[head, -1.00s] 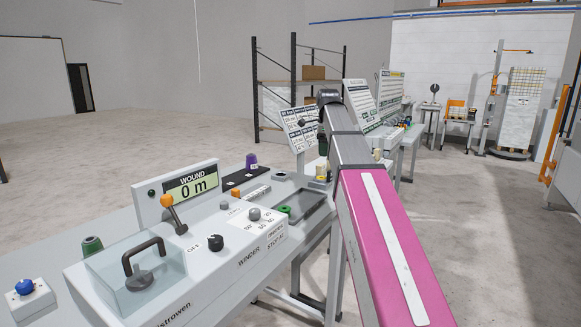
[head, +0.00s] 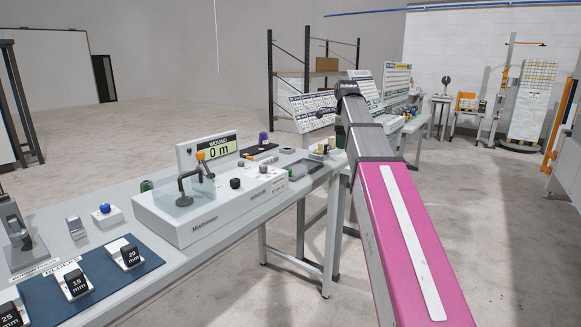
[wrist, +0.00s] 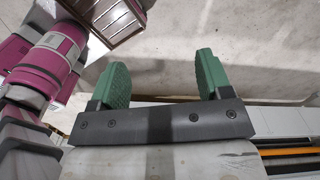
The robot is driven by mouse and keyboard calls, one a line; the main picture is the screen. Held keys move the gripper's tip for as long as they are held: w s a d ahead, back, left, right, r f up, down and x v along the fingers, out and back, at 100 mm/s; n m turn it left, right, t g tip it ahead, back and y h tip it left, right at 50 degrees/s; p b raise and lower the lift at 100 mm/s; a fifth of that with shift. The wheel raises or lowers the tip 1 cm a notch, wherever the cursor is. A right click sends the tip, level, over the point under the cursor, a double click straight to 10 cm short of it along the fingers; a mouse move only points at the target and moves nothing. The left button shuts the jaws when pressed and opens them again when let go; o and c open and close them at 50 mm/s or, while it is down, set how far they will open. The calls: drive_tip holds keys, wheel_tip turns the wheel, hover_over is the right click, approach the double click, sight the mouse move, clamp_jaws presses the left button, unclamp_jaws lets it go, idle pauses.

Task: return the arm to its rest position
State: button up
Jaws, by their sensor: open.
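My gripper (wrist: 160,80) shows in the wrist view with two green finger pads set wide apart. It is open and nothing is between the pads; bare concrete floor lies beyond them. In the head view my magenta and grey arm reaches up and away to the right of the workbench (head: 225,243). The gripper itself is not discernible in the head view.
The bench carries a winder (head: 200,212) with a display (head: 218,148) reading 0 m, a purple spool (head: 263,139), a blue button box (head: 106,215) and a dark blue mat (head: 100,262) with black blocks. Shelving (head: 312,75) stands behind. Open floor lies right of my arm.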

drive_tip(key=s+f+n, duration=0.4)
drive_tip(key=f+n, duration=0.2)
drive_tip(key=f, duration=0.8)
drive_tip(key=s+f+n, duration=0.4)
drive_tip(key=f+n, duration=0.1)
drive_tip(key=f, duration=1)
drive_tip(key=s+f+n, duration=1.1)
drive_tip(key=s+f, duration=0.3)
drive_tip(key=f, duration=0.4)
